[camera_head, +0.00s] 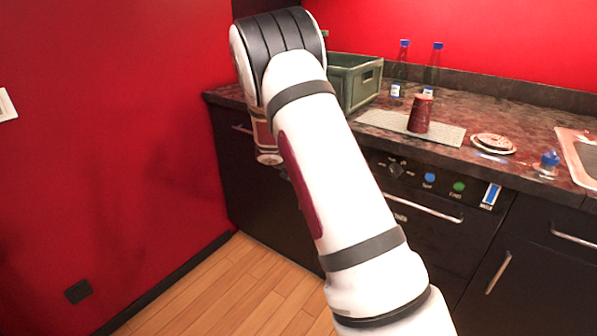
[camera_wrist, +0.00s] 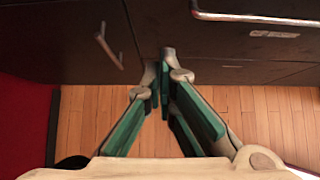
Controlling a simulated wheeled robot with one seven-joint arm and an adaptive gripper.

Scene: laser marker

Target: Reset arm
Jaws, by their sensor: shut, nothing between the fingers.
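My arm rises through the middle of the head view and bends down at its top left, in front of the dark counter. My gripper shows in the wrist view (camera_wrist: 163,80). Its green-padded fingers are shut at the tips with nothing between them. Dark cabinet fronts and the wood floor lie beyond the fingers. In the head view the gripper's fingers are hidden behind the arm.
The counter holds a green crate (camera_head: 352,84), two bottles (camera_head: 431,72), a dark red cup (camera_head: 420,114) on a light mat (camera_head: 447,137), plates (camera_head: 493,144) and a blue-topped item (camera_head: 549,164). A sink (camera_head: 581,152) is at right. Drawer handles stick out. Floor at left (camera_head: 215,291) is clear.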

